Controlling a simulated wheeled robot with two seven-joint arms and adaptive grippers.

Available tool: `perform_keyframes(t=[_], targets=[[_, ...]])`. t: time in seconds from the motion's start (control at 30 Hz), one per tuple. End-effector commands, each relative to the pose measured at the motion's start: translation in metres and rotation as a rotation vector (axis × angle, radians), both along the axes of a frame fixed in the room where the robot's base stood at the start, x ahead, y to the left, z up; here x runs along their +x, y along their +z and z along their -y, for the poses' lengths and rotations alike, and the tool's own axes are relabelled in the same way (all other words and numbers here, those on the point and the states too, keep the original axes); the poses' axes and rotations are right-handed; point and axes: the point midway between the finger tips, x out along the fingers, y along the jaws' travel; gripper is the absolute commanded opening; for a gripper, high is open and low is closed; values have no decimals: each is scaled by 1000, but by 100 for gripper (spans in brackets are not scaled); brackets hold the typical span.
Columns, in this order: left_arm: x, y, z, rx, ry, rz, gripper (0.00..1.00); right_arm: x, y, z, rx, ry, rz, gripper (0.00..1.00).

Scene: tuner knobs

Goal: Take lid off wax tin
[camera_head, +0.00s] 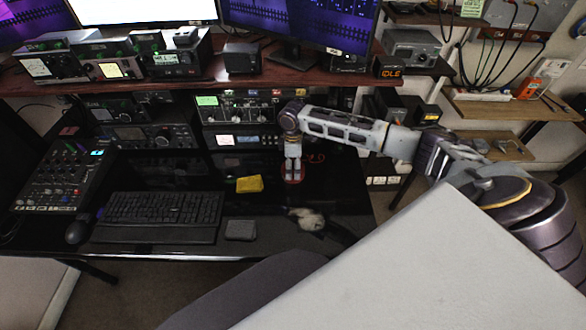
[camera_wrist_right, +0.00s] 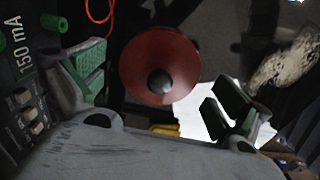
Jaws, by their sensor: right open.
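The wax tin appears as a red round thing (camera_head: 300,176) on the black desk, right of the yellow block. In the right wrist view I look down on its red lid (camera_wrist_right: 140,58), which has a dark round knob (camera_wrist_right: 160,82) on top. My right gripper (camera_head: 292,178) points down over the tin and hides part of it. In the wrist view its green-padded fingers (camera_wrist_right: 160,92) are open, one on each side of the lid, with nothing held between them. I cannot tell how high they are above the lid. My left gripper is not in view.
A yellow block (camera_head: 249,184) lies left of the tin. A keyboard (camera_head: 160,210), a small dark box (camera_head: 240,230) and a dark-and-pale crumpled item (camera_head: 307,218) lie nearer. Radio units (camera_head: 240,138) stand close behind, under a reddish shelf (camera_head: 290,80).

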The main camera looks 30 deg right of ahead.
Motion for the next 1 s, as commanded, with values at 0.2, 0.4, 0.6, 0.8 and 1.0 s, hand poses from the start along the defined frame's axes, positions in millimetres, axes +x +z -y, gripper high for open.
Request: perform_keyframes(t=[0.2,0.4,0.6,0.8,1.0], targets=[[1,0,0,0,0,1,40,0,0,0,0,0,0,69],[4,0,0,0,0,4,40,0,0,0,0,0,0,43],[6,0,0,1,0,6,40,0,-1,1,-2,0,-1,22],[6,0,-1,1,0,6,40,-1,-2,1,-3,-1,-2,11],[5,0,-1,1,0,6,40,-2,-4,1,-3,-1,-4,8]])
